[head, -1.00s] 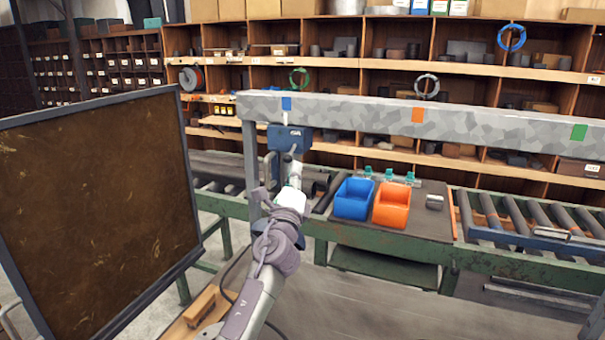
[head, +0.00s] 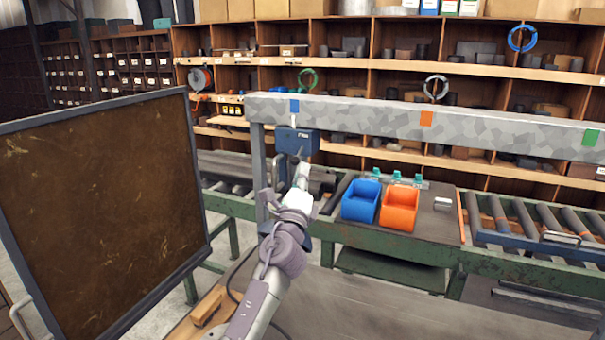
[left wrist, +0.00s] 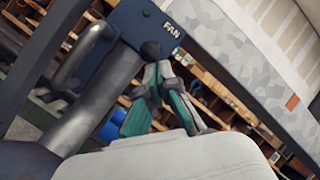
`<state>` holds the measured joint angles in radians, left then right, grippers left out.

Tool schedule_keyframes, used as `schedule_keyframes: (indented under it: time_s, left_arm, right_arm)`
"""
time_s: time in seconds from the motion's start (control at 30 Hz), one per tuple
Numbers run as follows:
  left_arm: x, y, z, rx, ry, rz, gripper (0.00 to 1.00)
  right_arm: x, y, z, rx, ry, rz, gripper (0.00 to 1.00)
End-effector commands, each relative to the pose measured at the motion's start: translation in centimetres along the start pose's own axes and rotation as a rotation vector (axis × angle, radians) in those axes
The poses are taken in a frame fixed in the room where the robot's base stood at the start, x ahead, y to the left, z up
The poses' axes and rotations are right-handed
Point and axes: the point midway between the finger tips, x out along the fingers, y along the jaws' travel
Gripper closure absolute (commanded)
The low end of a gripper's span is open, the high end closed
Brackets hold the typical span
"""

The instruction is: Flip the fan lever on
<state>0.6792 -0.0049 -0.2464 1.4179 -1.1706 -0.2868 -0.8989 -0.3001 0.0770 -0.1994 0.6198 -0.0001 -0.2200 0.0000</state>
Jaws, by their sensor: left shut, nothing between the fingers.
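The blue fan switch box (head: 297,140) hangs below the grey beam, left of the bins. In the left wrist view the box (left wrist: 128,28) carries the word FAN. A dark rounded knob (left wrist: 150,48), which looks like the lever's end, shows at its lower edge, just beyond my fingertips. My left gripper (head: 302,168) is just below the box in the head view. In the left wrist view its teal-padded fingers (left wrist: 158,72) are shut and empty, close to the knob. I cannot tell whether they touch it. The rest of the lever is hidden. My right gripper is out of view.
A grey beam (head: 370,117) runs above the bench. A blue bin (head: 361,201) and an orange bin (head: 399,209) stand to the right of my arm. A large brown framed board (head: 100,210) fills the left. Roller conveyors (head: 535,222) flank the bench.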

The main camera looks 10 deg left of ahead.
Motion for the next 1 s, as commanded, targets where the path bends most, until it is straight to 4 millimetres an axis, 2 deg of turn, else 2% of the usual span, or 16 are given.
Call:
schedule_keyframes:
  time_s: [0.27,0.8,1.0]
  left_arm:
    - [0.1,-0.8,0.6,0.002,-0.002,-0.002,1.00]
    - [0.8,-3.6,2.4,0.002,-0.002,-0.001,1.00]
    - [0.6,-3.3,2.2,0.001,-0.001,-0.001,1.00]
  right_arm:
    - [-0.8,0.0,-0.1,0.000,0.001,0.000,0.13]
    - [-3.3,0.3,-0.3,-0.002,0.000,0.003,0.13]
    - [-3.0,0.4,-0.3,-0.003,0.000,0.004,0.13]
